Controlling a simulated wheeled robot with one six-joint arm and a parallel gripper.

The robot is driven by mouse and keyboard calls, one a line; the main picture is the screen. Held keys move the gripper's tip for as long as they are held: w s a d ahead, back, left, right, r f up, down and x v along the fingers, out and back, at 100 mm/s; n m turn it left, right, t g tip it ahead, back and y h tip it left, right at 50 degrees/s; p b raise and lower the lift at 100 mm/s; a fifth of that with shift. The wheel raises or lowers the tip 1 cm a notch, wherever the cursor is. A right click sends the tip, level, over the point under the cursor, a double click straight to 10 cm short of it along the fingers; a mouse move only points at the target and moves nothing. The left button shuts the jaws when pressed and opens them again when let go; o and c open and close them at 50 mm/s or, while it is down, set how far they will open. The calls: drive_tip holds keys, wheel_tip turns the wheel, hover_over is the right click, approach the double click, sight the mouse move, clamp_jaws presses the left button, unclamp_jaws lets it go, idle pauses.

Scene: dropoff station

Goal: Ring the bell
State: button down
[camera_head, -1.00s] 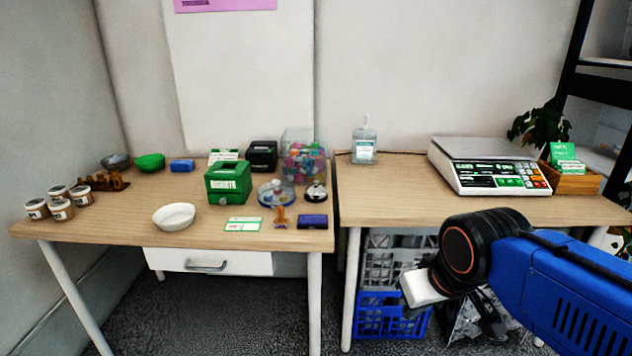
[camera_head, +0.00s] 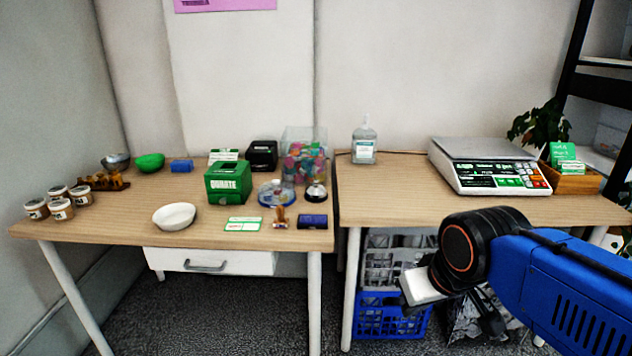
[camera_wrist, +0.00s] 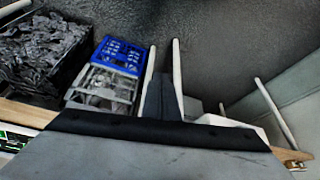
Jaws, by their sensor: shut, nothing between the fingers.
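The bell (camera_head: 316,191) is a small silver dome on a dark base. It stands near the right edge of the left table, beside a round blue-rimmed dish (camera_head: 276,194) and behind a dark blue pad (camera_head: 313,221). My gripper (camera_head: 490,318) is low at the right, in front of the right table and well apart from the bell. My arm partly hides it in the head view. In the wrist view my gripper (camera_wrist: 160,90) shows as dark fingers shut together with nothing between them. I cannot make out the bell in the wrist view.
A green donation box (camera_head: 228,184), a clear bin of colourful items (camera_head: 304,160) and a wooden stamp (camera_head: 280,216) stand around the bell. The right table (camera_head: 390,200) holds a scale (camera_head: 490,168) and a sanitizer bottle (camera_head: 364,143). Crates (camera_head: 392,322) stand underneath.

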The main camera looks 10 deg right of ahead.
drive_tip(key=w+a+r+m+y, duration=0.1)
drive_tip(key=w+r, duration=0.3)
drive_tip(key=w, duration=0.2)
drive_tip(key=w+a+r, duration=0.1)
drive_tip(key=w+r, duration=0.2)
drive_tip(key=w, duration=0.3)
wheel_tip(320, 180, up, 10)
drive_tip(key=m+t+y, duration=0.2)
drive_tip(key=m+t, duration=0.2)
hover_over(316, 181)
drive_tip(key=shift+s+d, duration=0.25)
drive_tip(key=shift+s, duration=0.1)
drive_tip(key=shift+f, duration=0.1)
drive_tip(key=shift+f, duration=4.4)
drive_tip(key=shift+f, duration=0.9)
drive_tip(key=shift+r, duration=0.95)
